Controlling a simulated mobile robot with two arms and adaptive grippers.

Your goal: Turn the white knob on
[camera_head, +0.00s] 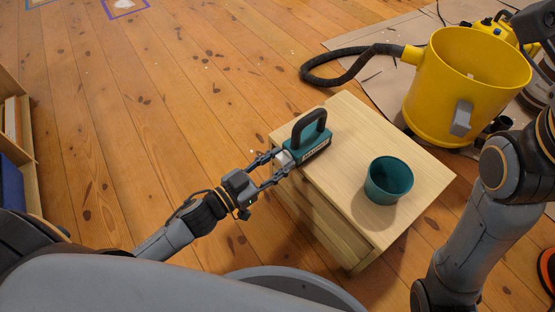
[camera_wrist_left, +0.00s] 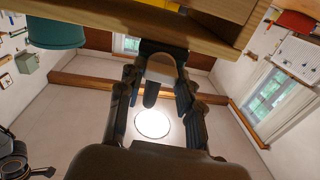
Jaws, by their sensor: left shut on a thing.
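A teal device with a black carry handle (camera_head: 311,128) stands on the left edge of a small wooden cabinet. A white knob (camera_head: 284,157) sits on its end facing me. My left gripper (camera_head: 279,164) is shut on the knob, one finger on each side. The fingers hide part of the knob. My right arm shows at the right, but its fingers are not visible.
The wooden cabinet (camera_head: 400,145) also bears a teal cup (camera_head: 388,182) right of the device. A yellow bucket-like vacuum drum (camera_head: 440,95) with a black hose (camera_head: 340,62) stands behind it on a cardboard sheet. A shelf is at far left. The wooden floor at left is mostly clear.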

